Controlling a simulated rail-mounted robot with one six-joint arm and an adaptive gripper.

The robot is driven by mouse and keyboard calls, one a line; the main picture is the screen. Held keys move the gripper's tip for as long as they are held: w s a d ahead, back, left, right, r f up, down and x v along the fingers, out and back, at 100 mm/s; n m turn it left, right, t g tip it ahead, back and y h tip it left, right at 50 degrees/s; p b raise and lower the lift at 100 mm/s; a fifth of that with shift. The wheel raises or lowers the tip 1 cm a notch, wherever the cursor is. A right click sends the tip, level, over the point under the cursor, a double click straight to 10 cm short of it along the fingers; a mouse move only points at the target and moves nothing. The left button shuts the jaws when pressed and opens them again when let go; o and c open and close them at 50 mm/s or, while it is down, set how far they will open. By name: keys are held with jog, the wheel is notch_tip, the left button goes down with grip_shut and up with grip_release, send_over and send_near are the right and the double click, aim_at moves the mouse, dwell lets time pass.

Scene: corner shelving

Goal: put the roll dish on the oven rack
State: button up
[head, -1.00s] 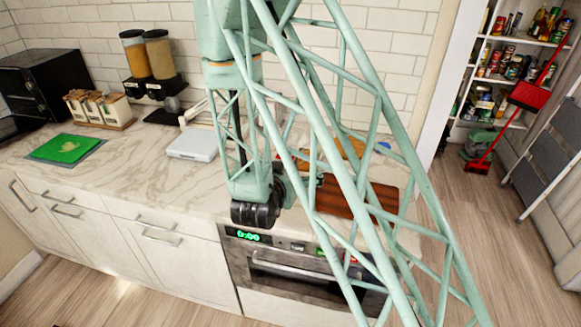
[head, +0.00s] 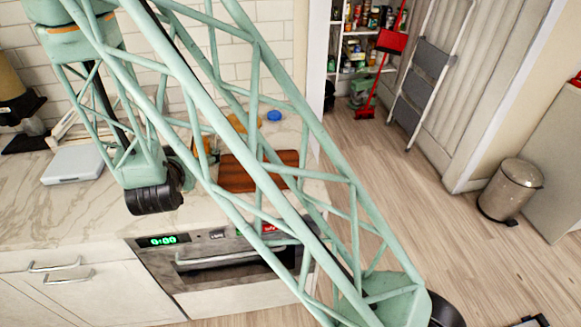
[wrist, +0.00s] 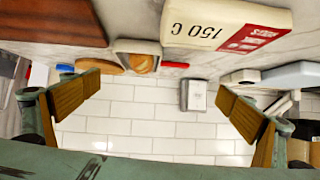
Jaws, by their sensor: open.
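The roll dish (wrist: 137,55), a small pale dish with a brown bread roll in it, shows at the upper middle of the wrist view, against the tiled wall. My gripper (wrist: 165,100) is open and empty, its two wooden-looking finger pads spread wide. The dish lies beyond the fingers, between them in the picture and not touched. The oven (head: 225,260) is below the counter in the head view, with a green display and dark window. My arm partly covers it, and I cannot make out the rack.
A white 150 G package (wrist: 226,24) stands close beside the dish. A brown wooden board (wrist: 50,22) lies on the counter; it also shows in the head view (head: 237,175). A wall socket (wrist: 193,95) is on the tiles. A bin (head: 511,190) stands on the open floor at right.

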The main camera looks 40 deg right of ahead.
jog(key=shift+s+a+r+y, duration=0.1)
jog(key=shift+a+r+y, duration=0.1)
jog(key=shift+r, duration=0.25)
jog(key=shift+a+r+y, duration=0.1)
jog(key=shift+r+y, duration=0.1)
jog(key=shift+r, duration=0.25)
jog(key=s+a+r+n+g+y, duration=0.25)
jog(key=s+r+g+y, duration=0.2)
jog(key=s+r, duration=1.25)
jog(key=s+d+r+n+g, duration=0.1)
jog(key=s+d+r, duration=0.1)
jog(key=s, duration=0.8)
jog(key=s+d+r+g, duration=0.1)
jog(key=s+d+r, duration=0.2)
jog(key=s, duration=0.8)
jog(key=s+d+r+n+g, duration=0.1)
jog(key=s+d+r, duration=0.2)
jog(key=s, duration=0.7)
jog(key=shift+s+d+r+n, duration=0.2)
jog(key=shift+d+n, duration=0.15)
jog(key=shift+d, duration=0.6)
jog(key=shift+h, duration=0.25)
jog(key=shift+w, duration=0.1)
jog(key=shift+c, duration=0.4)
jog(key=shift+c, duration=1)
